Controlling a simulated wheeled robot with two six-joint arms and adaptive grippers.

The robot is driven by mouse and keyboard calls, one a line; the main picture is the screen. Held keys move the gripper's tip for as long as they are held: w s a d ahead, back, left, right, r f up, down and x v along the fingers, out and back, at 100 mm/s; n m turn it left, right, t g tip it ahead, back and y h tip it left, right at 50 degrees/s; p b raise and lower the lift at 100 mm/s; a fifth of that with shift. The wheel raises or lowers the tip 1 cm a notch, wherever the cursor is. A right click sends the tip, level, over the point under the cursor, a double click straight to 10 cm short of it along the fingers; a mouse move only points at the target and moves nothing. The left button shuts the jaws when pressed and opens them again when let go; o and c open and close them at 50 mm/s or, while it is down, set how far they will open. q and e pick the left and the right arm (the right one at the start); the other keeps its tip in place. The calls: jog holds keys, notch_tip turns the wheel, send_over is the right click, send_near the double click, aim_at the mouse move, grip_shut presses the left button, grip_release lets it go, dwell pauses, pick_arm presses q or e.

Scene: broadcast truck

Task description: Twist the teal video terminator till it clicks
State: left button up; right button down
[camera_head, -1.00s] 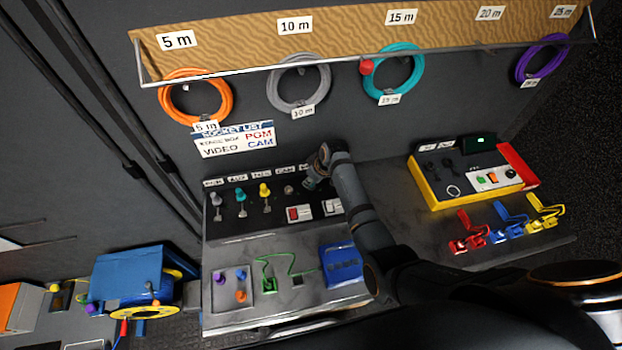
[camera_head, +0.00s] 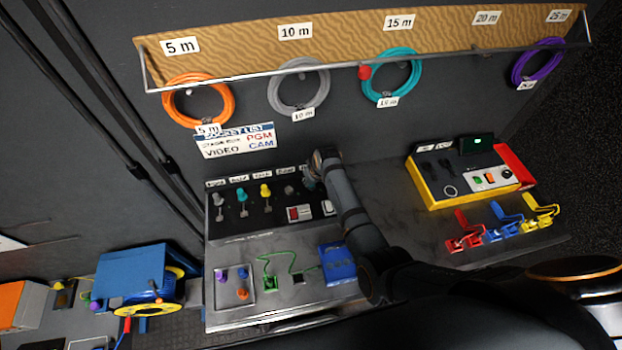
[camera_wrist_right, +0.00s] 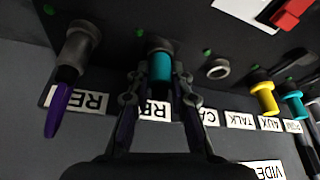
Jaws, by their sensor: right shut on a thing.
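The teal video terminator (camera_wrist_right: 160,66) sits on a socket of the dark panel in the right wrist view. My right gripper (camera_wrist_right: 158,80) is shut on it, one finger on each side. The label below reads "RE", the rest hidden by the gripper. In the head view my right gripper (camera_head: 314,172) is at the right part of the sloped socket panel (camera_head: 222,235) and hides the terminator. Whether the terminator is fully seated cannot be told. My left gripper is not in view.
Left of the held terminator is a grey socket with a purple-tipped plug (camera_wrist_right: 62,100). To its right are an empty ring socket (camera_wrist_right: 218,69), a yellow connector (camera_wrist_right: 263,95) and another teal connector (camera_wrist_right: 293,103). A red switch (camera_wrist_right: 292,13) is above right. A blue box (camera_head: 338,264) stands below the arm.

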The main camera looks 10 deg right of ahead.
jog(key=shift+s+m+h+p, duration=0.1)
jog(key=shift+m+h+p, duration=0.3)
jog(key=shift+m, duration=0.6)
jog(key=shift+f+m+h, duration=0.1)
jog(key=shift+m+h, duration=0.2)
jog(key=shift+m, duration=0.4)
jog(key=shift+a, duration=0.2)
